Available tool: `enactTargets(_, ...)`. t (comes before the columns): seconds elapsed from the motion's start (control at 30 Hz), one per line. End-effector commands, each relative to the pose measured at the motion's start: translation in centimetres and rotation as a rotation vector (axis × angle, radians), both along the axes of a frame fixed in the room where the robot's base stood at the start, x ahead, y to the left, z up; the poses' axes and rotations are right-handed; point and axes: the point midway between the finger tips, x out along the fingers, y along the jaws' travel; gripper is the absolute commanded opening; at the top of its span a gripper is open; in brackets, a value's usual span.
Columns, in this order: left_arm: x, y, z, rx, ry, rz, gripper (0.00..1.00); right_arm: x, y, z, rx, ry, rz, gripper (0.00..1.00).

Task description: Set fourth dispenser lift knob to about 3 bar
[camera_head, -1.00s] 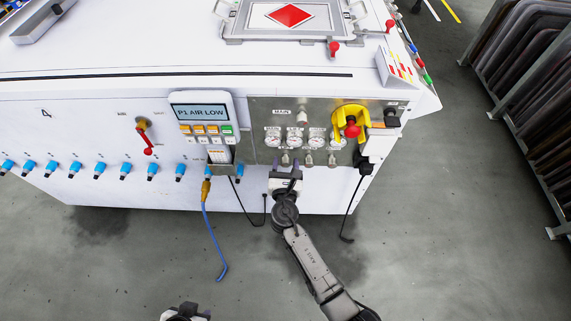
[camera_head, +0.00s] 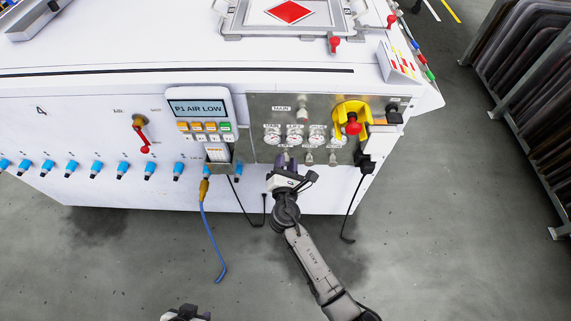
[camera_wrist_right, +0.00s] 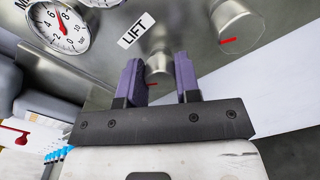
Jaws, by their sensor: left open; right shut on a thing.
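The lift knob (camera_wrist_right: 157,62) is a small metal knob with a red mark, beside the LIFT label (camera_wrist_right: 135,30) in the right wrist view. My right gripper (camera_wrist_right: 158,75) has a purple finger on each side of it and is shut on it. In the head view my right gripper (camera_head: 287,163) is at the lower edge of the metal panel (camera_head: 262,104) and hides that knob. The lift gauge (camera_head: 294,140) is in the gauge row above; its reading is too small to tell. My left gripper (camera_head: 187,314) is open at the bottom edge, partly cut off.
Another knob (camera_wrist_right: 236,22) with a red mark is close by on the right in the wrist view. A gauge (camera_wrist_right: 60,27) is at upper left. A display (camera_head: 198,108) reads "P1 AIR LOW".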

Motion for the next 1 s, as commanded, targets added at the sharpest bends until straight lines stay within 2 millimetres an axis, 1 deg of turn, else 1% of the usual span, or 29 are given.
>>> enactTargets(0.3,0.0,0.0,0.0,0.0,0.0,0.0,0.43,0.0,0.0,0.0,0.016,0.001,0.0,0.07)
enactTargets(0.33,0.0,0.0,0.0,0.0,0.0,0.0,0.43,0.0,0.0,0.0,0.016,0.001,0.0,0.33)
enactTargets(0.5,0.0,0.0,0.0,0.0,0.0,0.0,0.43,0.0,0.0,0.0,0.015,0.001,0.0,0.49)
enactTargets(0.6,0.0,0.0,0.0,0.0,0.0,0.0,0.43,0.0,0.0,0.0,0.015,0.001,0.0,0.56)
enactTargets(0.87,0.0,0.0,0.1,0.0,-0.001,0.0,0.43,-0.2,0.0,0.0,0.014,0.001,0.0,0.56)
enactTargets(1.0,0.0,0.0,0.9,0.0,0.0,0.0,0.43,-1.6,0.1,0.2,0.014,0.003,0.001,0.56)
